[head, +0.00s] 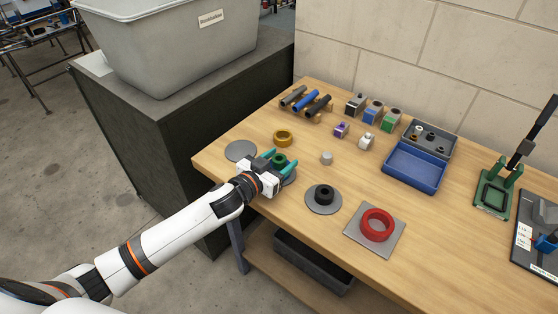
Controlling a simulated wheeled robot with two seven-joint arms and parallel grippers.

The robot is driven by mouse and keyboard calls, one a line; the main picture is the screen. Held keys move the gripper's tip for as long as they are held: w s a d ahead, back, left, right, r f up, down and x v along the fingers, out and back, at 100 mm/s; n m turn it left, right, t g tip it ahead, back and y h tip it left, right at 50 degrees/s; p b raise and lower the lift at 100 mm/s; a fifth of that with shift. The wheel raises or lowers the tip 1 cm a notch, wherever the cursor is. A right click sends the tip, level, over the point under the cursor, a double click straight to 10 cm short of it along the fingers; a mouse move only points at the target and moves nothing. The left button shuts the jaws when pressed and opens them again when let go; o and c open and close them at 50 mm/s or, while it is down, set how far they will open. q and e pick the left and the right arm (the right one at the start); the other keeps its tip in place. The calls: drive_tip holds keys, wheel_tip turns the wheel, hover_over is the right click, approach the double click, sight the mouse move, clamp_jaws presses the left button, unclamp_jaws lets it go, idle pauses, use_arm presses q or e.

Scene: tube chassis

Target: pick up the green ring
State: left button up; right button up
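The green ring (279,160) is a small dark green ring near the left front of the wooden table. My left gripper (282,158) is over the table there, with its two teal fingers spread apart on either side of the ring. The fingers look open around it, and I cannot tell whether either one touches it. The gripper's body hides part of the ring's near side and most of a grey disc (291,178) close by. My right gripper is not in view.
A brass ring (283,138) stands just behind, and an empty grey disc (240,151) lies to the left. A black ring (323,194) and a red ring (377,224) sit to the right. A blue tray (414,168) and small blocks stand farther back.

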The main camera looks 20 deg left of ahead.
use_arm(q)
drive_tip(key=c, duration=0.9)
